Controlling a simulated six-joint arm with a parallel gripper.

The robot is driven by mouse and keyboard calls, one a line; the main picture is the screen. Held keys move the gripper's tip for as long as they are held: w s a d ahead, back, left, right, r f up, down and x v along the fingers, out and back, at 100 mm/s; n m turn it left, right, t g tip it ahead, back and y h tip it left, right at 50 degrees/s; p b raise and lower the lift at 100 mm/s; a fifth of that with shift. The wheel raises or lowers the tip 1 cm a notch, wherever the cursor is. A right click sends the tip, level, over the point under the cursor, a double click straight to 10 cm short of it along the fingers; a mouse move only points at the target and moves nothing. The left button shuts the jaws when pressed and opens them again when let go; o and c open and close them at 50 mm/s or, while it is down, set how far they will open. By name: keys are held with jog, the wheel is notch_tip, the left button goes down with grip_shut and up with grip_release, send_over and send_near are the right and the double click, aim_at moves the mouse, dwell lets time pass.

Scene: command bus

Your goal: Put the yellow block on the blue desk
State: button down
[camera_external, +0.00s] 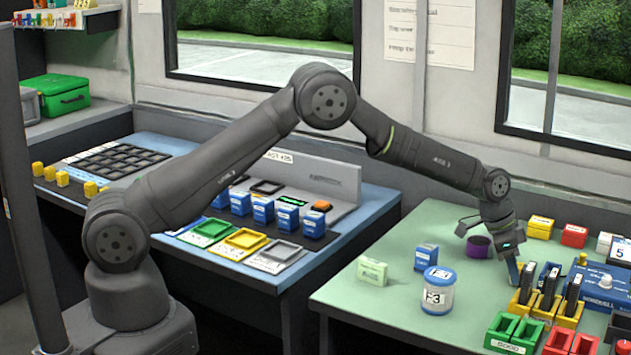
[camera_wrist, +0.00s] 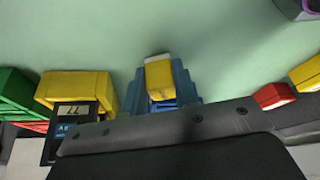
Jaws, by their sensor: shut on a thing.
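My gripper (camera_external: 514,274) points down low over the right side of the green table, beside the yellow holders. In the external view the held block is too small and hidden to make out. The blue desk (camera_external: 372,205) stands to the left of the green table, apart from my gripper.
On the blue desk are coloured trays (camera_external: 243,239), blue blocks (camera_external: 313,223) and small yellow cubes (camera_external: 62,178).

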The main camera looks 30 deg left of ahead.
notch_tip(320, 180, up, 10)
jog(key=shift+f, duration=0.15)
jog(key=w+a+r+n+t, duration=0.15)
jog(key=w+a, duration=0.25)
jog(key=a, duration=1)
jog(key=w+a+r+n, duration=0.1)
jog(key=w+a+n, duration=0.2)
jog(key=a, duration=1.1)
jog(key=s+a+n+y, duration=0.1)
jog(key=s+a+n, duration=0.1)
jog(key=a, duration=1.1)
jog(key=s+a+n+t+y, duration=0.1)
jog(key=s+a+n, duration=0.2)
jog(key=a, duration=1.1)
jog(key=shift+s+r+n+y, duration=0.3)
jog(key=shift+s+r+n, duration=0.05)
jog(key=shift+s, duration=0.7)
jog(key=shift+d, duration=0.1)
